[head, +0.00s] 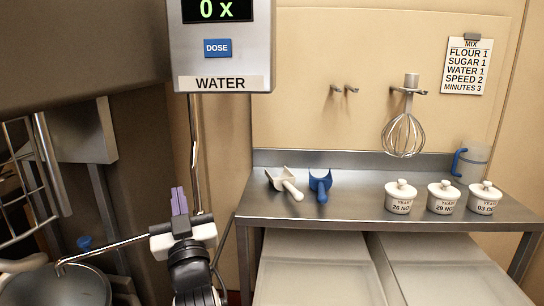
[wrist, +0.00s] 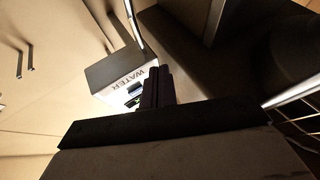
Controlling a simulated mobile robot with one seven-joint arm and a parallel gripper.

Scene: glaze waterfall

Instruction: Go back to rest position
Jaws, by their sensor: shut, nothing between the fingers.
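My gripper (head: 179,201) is at the lower left of the head view, its purple fingers pointing up. The fingers are together with nothing between them. It stands below the water dispenser (head: 222,50), in front of the dispenser's pipe, and appears apart from both. In the wrist view my gripper (wrist: 158,86) shows dark fingers pressed together. The water dispenser (wrist: 122,75) appears tilted behind them in that view. Its display in the head view reads "0 x", above a blue DOSE button (head: 217,48).
A steel bowl (head: 65,288) is at the lower left. The steel table (head: 345,211) at right holds a white scoop (head: 287,184), a blue scoop (head: 320,185), several lidded yeast pots (head: 400,198) and a jug (head: 474,163). A whisk (head: 403,134) hangs above. Bins (head: 315,270) stand underneath.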

